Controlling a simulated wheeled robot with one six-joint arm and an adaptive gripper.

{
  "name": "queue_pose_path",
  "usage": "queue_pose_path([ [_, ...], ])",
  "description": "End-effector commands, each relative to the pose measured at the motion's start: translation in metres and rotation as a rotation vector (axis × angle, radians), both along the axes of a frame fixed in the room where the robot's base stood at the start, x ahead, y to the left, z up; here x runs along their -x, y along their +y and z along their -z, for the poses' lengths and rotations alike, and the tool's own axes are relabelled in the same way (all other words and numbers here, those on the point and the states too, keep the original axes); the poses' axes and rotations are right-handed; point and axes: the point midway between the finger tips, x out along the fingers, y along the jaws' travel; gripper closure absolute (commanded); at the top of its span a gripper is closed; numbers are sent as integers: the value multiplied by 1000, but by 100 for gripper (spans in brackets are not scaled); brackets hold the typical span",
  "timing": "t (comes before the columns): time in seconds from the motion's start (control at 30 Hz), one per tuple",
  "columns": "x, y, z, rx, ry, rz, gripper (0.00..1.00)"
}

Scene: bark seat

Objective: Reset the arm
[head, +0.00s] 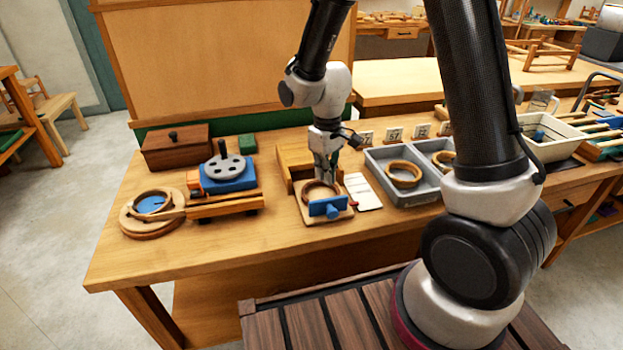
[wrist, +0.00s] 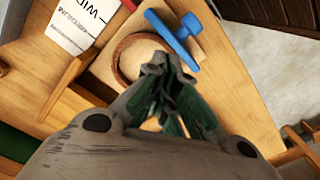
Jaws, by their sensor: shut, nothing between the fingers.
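My gripper (head: 323,173) hangs down from my arm over a small wooden fixture (head: 309,213) near the front of the workbench. Its fingers are shut with nothing between them. In the wrist view, the fingertips (wrist: 165,62) overlap a round wooden ring (wrist: 126,55) that lies on the fixture. A blue clamp (wrist: 176,36) sits beside the ring; it also shows in the head view (head: 328,207). I cannot tell whether the fingertips touch the ring or are just above it.
A grey divided tray (head: 373,164) with wooden rings stands right of the fixture, past a white printed card (head: 362,191). Left are a blue-based device with a grey disc (head: 222,167), a round wooden holder (head: 128,222) and a brown box (head: 177,152). The front left bench top is clear.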

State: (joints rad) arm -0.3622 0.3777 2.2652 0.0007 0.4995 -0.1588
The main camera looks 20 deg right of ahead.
Motion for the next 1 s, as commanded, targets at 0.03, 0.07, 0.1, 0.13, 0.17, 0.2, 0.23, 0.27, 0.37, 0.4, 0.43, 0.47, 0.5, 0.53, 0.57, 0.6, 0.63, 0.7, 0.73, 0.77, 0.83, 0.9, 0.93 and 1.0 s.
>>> queue_pose_path([
  [0.03,0,0,0,0,0,0,100],
  [0.07,0,0,0,0,0,0,100],
  [0.1,0,0,0,0,0,0,100],
  [0.13,0,0,0,0,0,0,100],
  [0.17,0,0,0,0,0,0,100],
  [0.2,0,0,0,0,0,4,100],
  [0.23,1,-1,0,3,7,9,100],
  [0.27,4,-2,0,7,18,15,100],
  [0.37,23,-9,2,33,82,39,100],
  [0.4,35,-13,1,47,116,50,100],
  [0.43,43,-17,-4,55,134,59,100],
  [0.47,51,-21,-13,60,144,71,100],
  [0.5,59,-26,-24,63,150,89,100],
  [0.53,64,-30,-32,63,150,102,100],
  [0.57,70,-35,-41,63,150,116,100],
  [0.6,77,-41,-53,61,146,135,100],
  [0.63,82,-46,-62,58,141,149,100],
  [0.7,95,-58,-85,50,123,186,100],
  [0.73,101,-63,-95,45,112,203,100],
  [0.77,108,-69,-105,39,100,222,100],
  [0.83,124,-82,-129,23,62,266,100],
  [0.9,141,-96,-151,5,16,311,100],
  [0.93,149,-101,-160,-4,-7,330,100],
  [1.0,165,-113,-178,-24,-65,372,100],
])
